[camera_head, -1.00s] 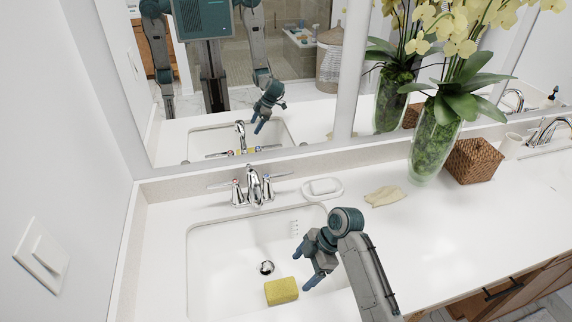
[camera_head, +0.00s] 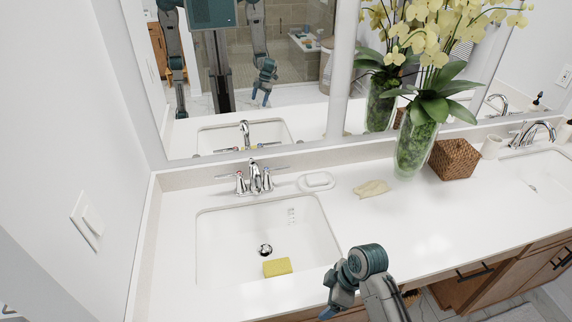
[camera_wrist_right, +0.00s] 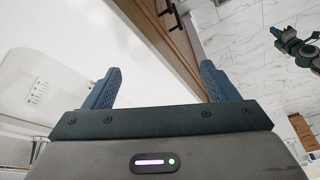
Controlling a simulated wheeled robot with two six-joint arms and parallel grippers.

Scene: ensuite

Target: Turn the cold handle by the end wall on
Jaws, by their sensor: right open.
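The chrome faucet (camera_head: 255,180) by the end wall stands behind the left sink, with a lever handle on each side. The left handle (camera_head: 239,183) points toward the end wall and the right handle (camera_head: 268,175) points right. Their colour marks are too small to read here. My right gripper (camera_head: 328,312) is low at the counter's front edge, well apart from the faucet and right of the sink. In the right wrist view its two fingers (camera_wrist_right: 160,85) are apart with nothing between them.
The sink (camera_head: 215,235) holds a yellow sponge (camera_head: 277,267). A soap dish (camera_head: 317,181), a folded cloth (camera_head: 371,188), a glass vase (camera_head: 412,148) and a woven basket (camera_head: 455,160) stand along the counter. The mirror (camera_head: 300,110) is behind. Counter between sink and cloth is clear.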

